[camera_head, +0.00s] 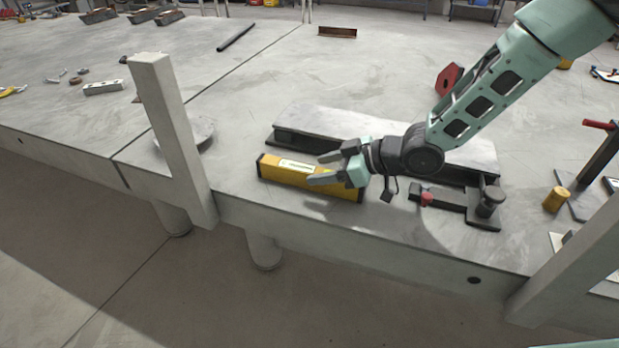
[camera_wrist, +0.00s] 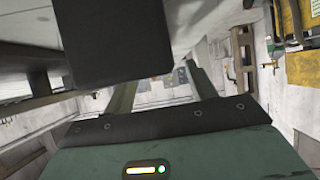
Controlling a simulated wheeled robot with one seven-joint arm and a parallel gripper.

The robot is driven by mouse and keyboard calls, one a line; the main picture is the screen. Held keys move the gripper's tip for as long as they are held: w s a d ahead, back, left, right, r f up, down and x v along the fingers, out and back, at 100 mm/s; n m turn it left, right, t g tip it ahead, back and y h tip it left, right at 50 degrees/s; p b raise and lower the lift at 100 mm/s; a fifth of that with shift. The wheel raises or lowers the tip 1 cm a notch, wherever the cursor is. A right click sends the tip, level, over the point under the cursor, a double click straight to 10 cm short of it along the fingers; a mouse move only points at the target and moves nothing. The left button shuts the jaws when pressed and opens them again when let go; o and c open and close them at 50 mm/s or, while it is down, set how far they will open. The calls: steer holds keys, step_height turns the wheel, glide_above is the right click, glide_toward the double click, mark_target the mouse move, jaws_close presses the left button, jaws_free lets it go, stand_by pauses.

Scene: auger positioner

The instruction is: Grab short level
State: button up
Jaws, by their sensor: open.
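The short level is a yellow bar (camera_head: 288,177) with a pale label on its top and dark end caps. I cannot make out the level clearly there.
The steel beam (camera_head: 305,117) lies close behind the level. A dark clamp with a red knob (camera_head: 427,199) lies to the right. A grey upright post (camera_head: 172,135) stands to the left. A yellow cylinder (camera_head: 555,199) stands at far right.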

steer(key=shift+x, duration=1.2)
steer(key=c, duration=1.2)
steer(key=shift+r, duration=0.1)
